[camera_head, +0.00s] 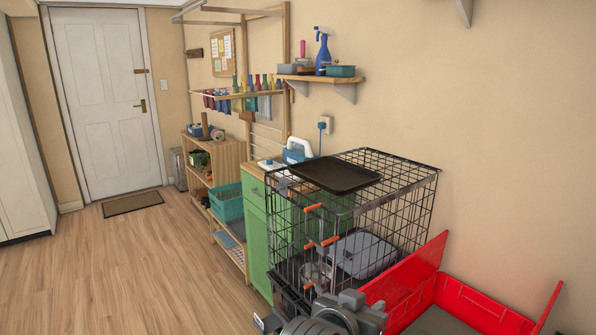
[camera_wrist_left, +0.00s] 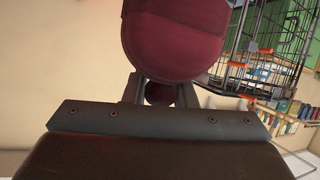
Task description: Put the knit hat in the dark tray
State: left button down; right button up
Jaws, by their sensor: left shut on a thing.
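The dark tray (camera_head: 336,175) lies flat on top of a black wire crate (camera_head: 399,205), and its upper surface looks bare. My left gripper (camera_head: 328,320) shows only in part at the bottom edge of the head view, in front of the crate and lower than the tray. In the left wrist view my left gripper (camera_wrist_left: 160,92) is shut on a dark red, rounded thing, which I take to be the knit hat (camera_wrist_left: 178,32). The hat does not show in the head view. My right gripper is in neither view.
A red open tote (camera_head: 455,297) stands right of the crate. A green cabinet (camera_head: 256,240) stands behind and left of the crate. Orange latches (camera_head: 322,243) stick out from the crate's front. A wall shelf (camera_head: 320,78) hangs above. The wooden floor at left is clear.

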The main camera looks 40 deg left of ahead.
aim_at(322, 169)
jog(key=i+j+u, duration=0.15)
jog(key=j+u, duration=0.2)
jog(key=u, duration=0.15)
jog(key=i+j+u, duration=0.15)
jog(key=j+u, duration=0.2)
jog(key=u, duration=0.15)
jog(key=i+j+u, duration=0.2)
jog(key=u, duration=0.3)
jog(key=i+j+u, duration=0.25)
jog(key=i, duration=0.2)
jog(key=i+u, duration=0.25)
jog(key=i, duration=0.25)
jog(key=i+z, duration=0.2)
jog(key=z, duration=0.3)
jog(key=i+j+z, duration=0.2)
jog(key=z, duration=0.25)
jog(key=i+j+z, duration=0.15)
jog(key=z, duration=0.35)
jog(key=i+j+z, duration=0.1)
jog(key=j+z, duration=0.25)
jog(key=z, duration=0.15)
jog(key=i+j+z, duration=0.1)
jog(key=j+z, duration=0.2)
jog(key=z, duration=0.2)
jog(key=j+z, duration=0.3)
jog(key=z, duration=0.15)
